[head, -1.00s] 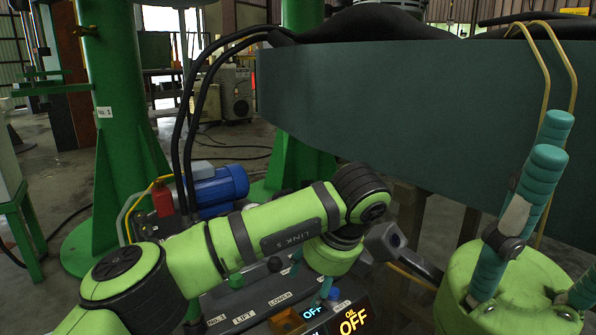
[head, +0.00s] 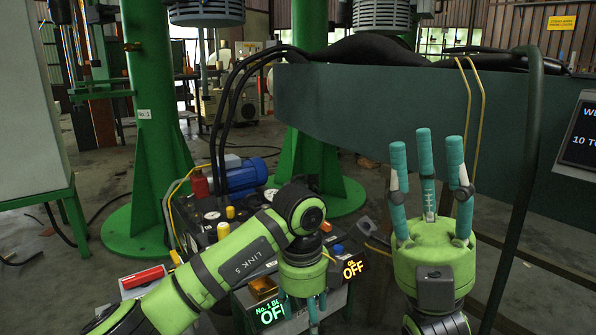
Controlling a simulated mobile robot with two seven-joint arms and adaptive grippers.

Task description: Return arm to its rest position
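My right gripper (head: 428,150) is raised at the right of the head view. Its teal fingers point up, stand apart and hold nothing. My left arm, marked LINK 5, comes in from the lower left. My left gripper (head: 304,304) points down in front of the control panel (head: 240,300). Its teal fingers are small and partly hidden, so how far they are open is unclear. The panel displays read OFF, and the left one is partly covered by my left gripper. A blue knob (head: 338,248) and orange switch cover (head: 263,288) show on the panel.
A dark green panel (head: 350,105) spans the back right. A thick dark hose (head: 520,190) hangs right of my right gripper. A blue motor (head: 245,178) and green columns (head: 160,130) stand behind my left arm. A screen (head: 582,135) is at the right edge.

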